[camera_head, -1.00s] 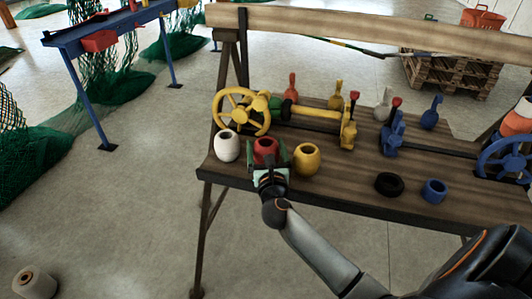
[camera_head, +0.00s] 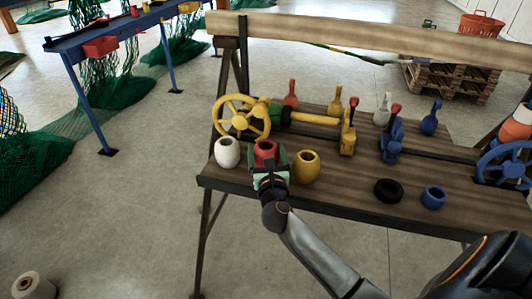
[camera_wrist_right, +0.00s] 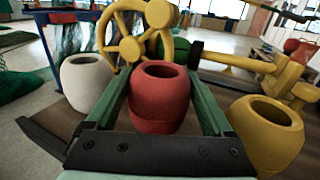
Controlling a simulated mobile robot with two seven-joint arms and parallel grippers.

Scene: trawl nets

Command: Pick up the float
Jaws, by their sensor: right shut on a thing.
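A red float (camera_head: 265,149), barrel-shaped with an open top, stands upright near the front left of the wooden bench (camera_head: 330,185). My right gripper (camera_head: 267,158) is shut on it, with a green finger on each side; the red float (camera_wrist_right: 158,95) fills the space between the fingers in the wrist view. A white float (camera_head: 228,152) is just left of the gripper and a yellow float (camera_head: 306,166) just right. Whether the red float touches the bench is hidden. My left gripper is not in view.
A yellow handwheel (camera_head: 240,117) stands close behind the floats. A black ring (camera_head: 389,190) and a blue ring-shaped piece (camera_head: 433,196) lie to the right. Several bottle-shaped pieces and a blue wheel (camera_head: 505,163) are farther back and right.

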